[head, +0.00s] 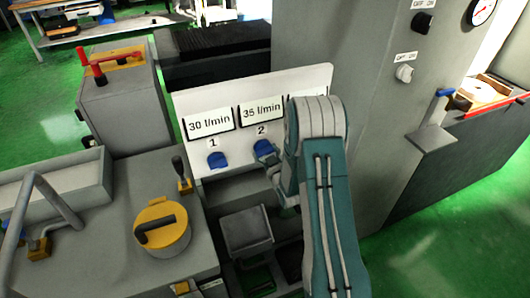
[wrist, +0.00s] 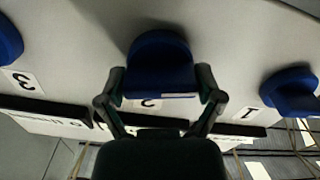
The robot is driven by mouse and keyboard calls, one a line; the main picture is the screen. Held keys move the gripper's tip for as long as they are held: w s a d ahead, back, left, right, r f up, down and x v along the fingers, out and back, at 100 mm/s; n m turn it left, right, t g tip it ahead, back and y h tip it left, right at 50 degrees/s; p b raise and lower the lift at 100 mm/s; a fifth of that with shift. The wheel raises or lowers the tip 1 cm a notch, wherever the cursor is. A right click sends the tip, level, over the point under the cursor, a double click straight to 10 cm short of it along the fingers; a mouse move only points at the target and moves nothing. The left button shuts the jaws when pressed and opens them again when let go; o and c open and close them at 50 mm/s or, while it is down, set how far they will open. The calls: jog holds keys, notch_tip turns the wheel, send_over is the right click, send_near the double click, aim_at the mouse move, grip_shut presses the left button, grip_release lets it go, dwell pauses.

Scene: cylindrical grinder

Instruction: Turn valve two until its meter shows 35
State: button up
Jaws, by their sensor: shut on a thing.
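Valve two (head: 263,148) is a blue knob under the label 2 on the white panel (head: 322,84). Its meter (head: 262,111) reads 35 l/min. In the wrist view, valve two (wrist: 160,62) sits between the two fingers of my gripper (wrist: 160,92), which is shut on it. The label 2 shows partly behind the gripper, and the picture is upside down. In the head view my arm hides most of the gripper and the third meter.
Valve one (head: 217,160) is a blue knob at the left, and its meter (head: 209,123) reads 30 l/min. Valve three (wrist: 8,42) shows at the left edge of the wrist view. A yellow round cap with a black handle (head: 162,228) is on the grey machine at lower left.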

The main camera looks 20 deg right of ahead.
jog(key=shift+s+f+n, duration=0.1)
jog(key=shift+f+n, duration=0.15)
jog(key=shift+n, duration=0.75)
jog(key=o, duration=0.9)
jog(key=shift+r, duration=0.15)
jog(key=s, duration=1.2)
jog(key=shift+w, duration=0.2)
